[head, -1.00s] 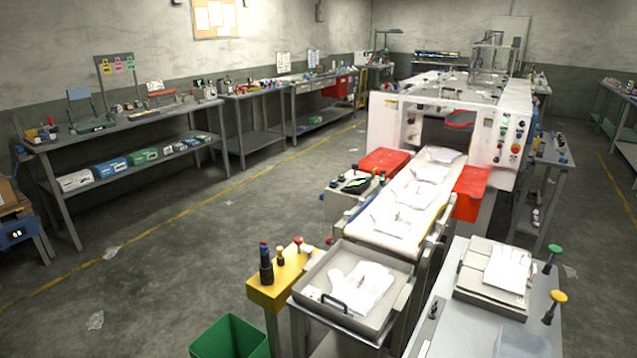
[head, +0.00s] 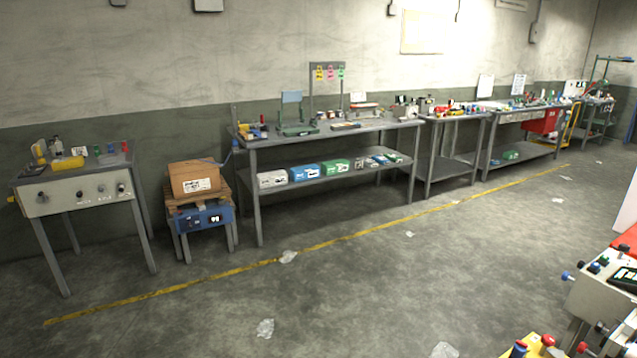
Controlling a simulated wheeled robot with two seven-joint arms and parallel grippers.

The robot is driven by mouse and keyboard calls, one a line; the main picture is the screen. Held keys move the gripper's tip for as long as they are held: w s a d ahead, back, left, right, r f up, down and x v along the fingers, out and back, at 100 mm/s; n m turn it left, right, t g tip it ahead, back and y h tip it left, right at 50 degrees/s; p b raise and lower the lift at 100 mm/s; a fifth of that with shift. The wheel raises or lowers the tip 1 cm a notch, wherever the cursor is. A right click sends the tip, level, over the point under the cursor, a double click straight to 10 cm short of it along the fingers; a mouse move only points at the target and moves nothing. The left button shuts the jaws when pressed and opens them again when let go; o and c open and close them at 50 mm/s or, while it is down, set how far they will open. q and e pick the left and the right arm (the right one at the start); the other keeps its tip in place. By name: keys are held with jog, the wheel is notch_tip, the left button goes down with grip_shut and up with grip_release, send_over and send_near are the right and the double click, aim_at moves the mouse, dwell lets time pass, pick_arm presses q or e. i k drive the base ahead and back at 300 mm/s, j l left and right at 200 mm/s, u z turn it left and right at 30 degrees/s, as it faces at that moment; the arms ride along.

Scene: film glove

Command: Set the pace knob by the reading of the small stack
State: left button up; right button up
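A brown box (head: 194,178) with a white label sits on a wooden pallet (head: 195,201) over a blue unit (head: 203,218) on a low grey stand. The blue unit has a small dark display with pale digits, too small to read surely. To its left, a grey table has a pale front panel (head: 75,193) with several knobs (head: 102,188). Their labels are too small to read, so I cannot tell which is the pace knob. A grey control box (head: 606,280) with coloured knobs is cut off at the right edge. Neither gripper is in view.
A long grey bench (head: 330,135) with tools and a lower shelf of coloured boxes stands along the wall, with more benches to its right. A yellow floor line (head: 330,242) runs before them. The floor (head: 370,290) is mostly clear, with a few crumpled scraps.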

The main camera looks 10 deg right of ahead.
aim_at(567, 276)
jog(key=i+j+u, duration=0.3)
jog(key=i, duration=0.55)
jog(key=i+j+u, duration=0.1)
jog(key=i+u, duration=0.15)
jog(key=i, duration=0.6)
jog(key=i+l+z, duration=0.1)
jog(key=i+z, duration=0.9)
jog(key=z, duration=0.15)
jog(key=i+j+z, duration=0.35)
jog(key=i+l+z, duration=0.3)
jog(key=i+z, duration=0.15)
jog(key=i+l+z, duration=0.1)
jog(key=i+z, duration=0.8)
